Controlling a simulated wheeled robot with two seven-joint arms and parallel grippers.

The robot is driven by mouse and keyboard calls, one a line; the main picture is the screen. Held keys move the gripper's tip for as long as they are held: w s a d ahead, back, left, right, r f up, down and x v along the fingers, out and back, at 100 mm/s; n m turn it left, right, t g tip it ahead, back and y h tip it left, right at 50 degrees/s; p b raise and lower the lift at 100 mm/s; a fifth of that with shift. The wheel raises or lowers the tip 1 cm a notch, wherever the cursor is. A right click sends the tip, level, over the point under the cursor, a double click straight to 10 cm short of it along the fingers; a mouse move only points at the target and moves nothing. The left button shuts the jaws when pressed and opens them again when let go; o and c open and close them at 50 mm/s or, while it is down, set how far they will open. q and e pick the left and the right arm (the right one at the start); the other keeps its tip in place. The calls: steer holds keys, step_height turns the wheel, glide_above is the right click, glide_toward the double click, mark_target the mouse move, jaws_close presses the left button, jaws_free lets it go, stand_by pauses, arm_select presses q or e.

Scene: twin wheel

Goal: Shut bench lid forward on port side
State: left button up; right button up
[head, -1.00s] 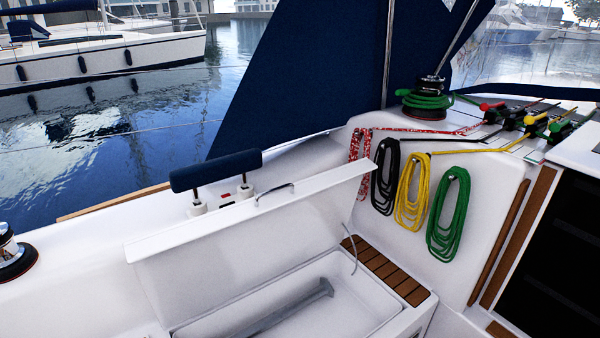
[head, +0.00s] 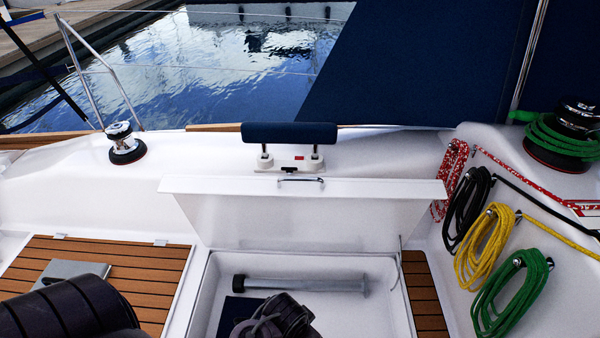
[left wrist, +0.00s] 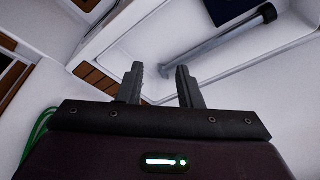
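The white bench lid (head: 300,222) stands raised behind the open locker in the head view. It has a small metal handle (head: 301,180) at its top edge. The open locker (head: 203,300) holds a grey tube (head: 310,285) with a black cap and a dark blue flat item (head: 235,312). In the left wrist view my left gripper (left wrist: 160,70) has its two fingers apart with nothing between them, and the tube (left wrist: 215,50) shows beyond. My left gripper's fingers cannot be made out in the head view. My right gripper is not seen.
Teak slats flank the locker, left (head: 120,262) and right (head: 425,300). A grey flat thing (head: 75,270) shows at left. A blue padded rest (head: 290,132) stands behind the lid. Rope coils hang at right, including yellow (head: 482,250) and green (head: 512,295). A dark ribbed shape (head: 278,318) is unclear.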

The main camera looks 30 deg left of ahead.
arm_select(q)
step_height(320, 180, up, 10)
steer(key=w+a+t+p, duration=0.2)
steer(key=m+t+y, duration=0.3)
steer(key=m+t, duration=1)
steer(key=m, duration=0.1)
glide_toward(297, 180)
steer(key=w, duration=0.6)
steer(key=w+a+p, duration=0.1)
steer(key=w, duration=0.3)
steer(key=shift+w+a+p, duration=0.3)
steer(key=shift+a+p, duration=0.05)
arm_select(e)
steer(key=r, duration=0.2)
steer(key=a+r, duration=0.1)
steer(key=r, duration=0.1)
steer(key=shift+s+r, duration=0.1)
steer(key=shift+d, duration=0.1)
arm_select(q)
steer(key=c, duration=0.7)
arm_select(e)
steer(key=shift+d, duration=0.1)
